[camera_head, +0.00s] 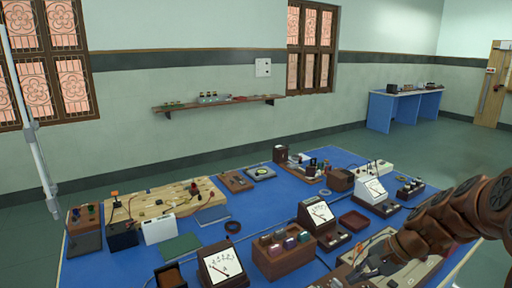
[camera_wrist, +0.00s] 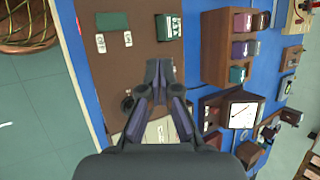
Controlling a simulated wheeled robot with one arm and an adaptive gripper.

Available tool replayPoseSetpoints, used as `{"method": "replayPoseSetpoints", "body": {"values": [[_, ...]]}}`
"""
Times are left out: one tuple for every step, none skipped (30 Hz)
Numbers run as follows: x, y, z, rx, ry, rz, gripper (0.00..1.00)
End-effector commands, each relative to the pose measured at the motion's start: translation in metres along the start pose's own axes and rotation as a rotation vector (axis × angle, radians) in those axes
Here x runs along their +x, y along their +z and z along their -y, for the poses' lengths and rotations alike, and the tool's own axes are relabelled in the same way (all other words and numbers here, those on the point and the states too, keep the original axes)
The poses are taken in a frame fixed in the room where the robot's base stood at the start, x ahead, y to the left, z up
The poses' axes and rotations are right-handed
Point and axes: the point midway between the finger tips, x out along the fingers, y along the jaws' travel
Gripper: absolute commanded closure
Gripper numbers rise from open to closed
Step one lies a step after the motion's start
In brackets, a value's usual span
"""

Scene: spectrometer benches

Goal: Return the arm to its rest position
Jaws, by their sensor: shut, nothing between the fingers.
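My brown arm (camera_head: 450,222) reaches in from the right of the head view, over the near right part of the blue bench (camera_head: 255,208). My gripper (camera_head: 358,272) is low in that view, at the near edge of the picture. In the wrist view my gripper (camera_wrist: 159,68) is shut, its fingertips together with nothing between them. Behind the fingers is a brown board (camera_wrist: 133,55) with ON and OFF labels and a green block (camera_wrist: 168,27). I cannot tell how far the fingertips are above the board.
A brown rack of coloured blocks (camera_head: 283,264) and an analog meter (camera_head: 221,266) stand left of my gripper. A wooden board (camera_head: 165,198) is at the far left.

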Motion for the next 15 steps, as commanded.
{"method": "replayPoseSetpoints", "body": {"values": [[0.001, 0.021, -0.001, -0.059, 0.035, 0.005, 1.00], [0.002, 0.032, -0.004, -0.090, 0.057, 0.009, 1.00], [0.003, 0.046, -0.008, -0.130, 0.087, 0.016, 1.00], [0.004, 0.057, -0.011, -0.161, 0.108, 0.021, 1.00], [0.004, 0.067, -0.015, -0.191, 0.130, 0.024, 1.00], [0.005, 0.080, -0.021, -0.230, 0.157, 0.029, 1.00], [0.005, 0.089, -0.025, -0.260, 0.178, 0.032, 1.00], [0.004, 0.098, -0.029, -0.291, 0.198, 0.033, 1.00], [0.004, 0.109, -0.036, -0.328, 0.226, 0.036, 1.00], [0.004, 0.118, -0.042, -0.356, 0.249, 0.040, 1.00], [0.004, 0.126, -0.047, -0.384, 0.270, 0.043, 1.00], [0.003, 0.136, -0.055, -0.423, 0.298, 0.044, 1.00], [0.002, 0.143, -0.060, -0.450, 0.318, 0.046, 1.00], [0.001, 0.150, -0.066, -0.477, 0.339, 0.048, 1.00], [-0.001, 0.159, -0.075, -0.514, 0.366, 0.051, 1.00]]}}
